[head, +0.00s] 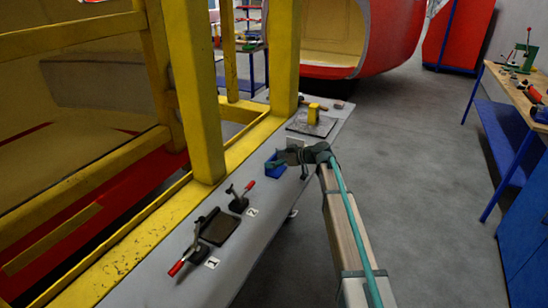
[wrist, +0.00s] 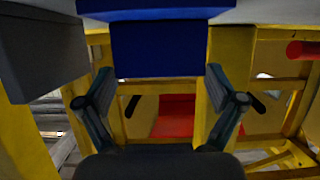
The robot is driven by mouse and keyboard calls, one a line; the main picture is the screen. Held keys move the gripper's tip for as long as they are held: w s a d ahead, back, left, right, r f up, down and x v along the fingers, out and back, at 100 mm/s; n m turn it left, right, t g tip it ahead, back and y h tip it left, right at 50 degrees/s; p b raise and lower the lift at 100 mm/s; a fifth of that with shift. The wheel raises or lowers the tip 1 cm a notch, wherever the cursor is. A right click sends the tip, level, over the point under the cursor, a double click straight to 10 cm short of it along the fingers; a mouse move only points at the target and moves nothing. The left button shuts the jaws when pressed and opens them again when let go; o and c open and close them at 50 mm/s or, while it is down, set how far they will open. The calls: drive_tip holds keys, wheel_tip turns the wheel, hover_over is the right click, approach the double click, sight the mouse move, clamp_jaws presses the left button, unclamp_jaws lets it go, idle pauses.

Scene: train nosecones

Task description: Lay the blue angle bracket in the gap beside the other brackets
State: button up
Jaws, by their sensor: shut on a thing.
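The blue angle bracket (head: 275,168) shows at the left end of my gripper (head: 284,158), low over the grey bench or touching it; I cannot tell which. In the wrist view the bracket (wrist: 160,48) fills the space between the two fingers of my gripper (wrist: 158,76), which is shut on it. Its top part runs out of the frame. A grey block (wrist: 42,52) is at the left in the wrist view, apart from the fingers. I cannot tell whether it is one of the other brackets. The gap is not clearly visible.
The grey bench (head: 262,220) runs along a yellow frame (head: 195,90). Two clamps with red handles, one by label 1 (head: 212,263) and one by label 2 (head: 252,212), stand on its near part. A yellow block (head: 313,113) on a plate stands farther back.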

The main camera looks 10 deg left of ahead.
drive_tip(key=shift+f+b, duration=0.15)
drive_tip(key=shift+b, duration=0.15)
drive_tip(key=o, duration=0.9)
drive_tip(key=shift+r+p, duration=0.25)
drive_tip(key=shift+p, duration=0.1)
drive_tip(key=b+v, duration=0.3)
drive_tip(key=v, duration=0.9)
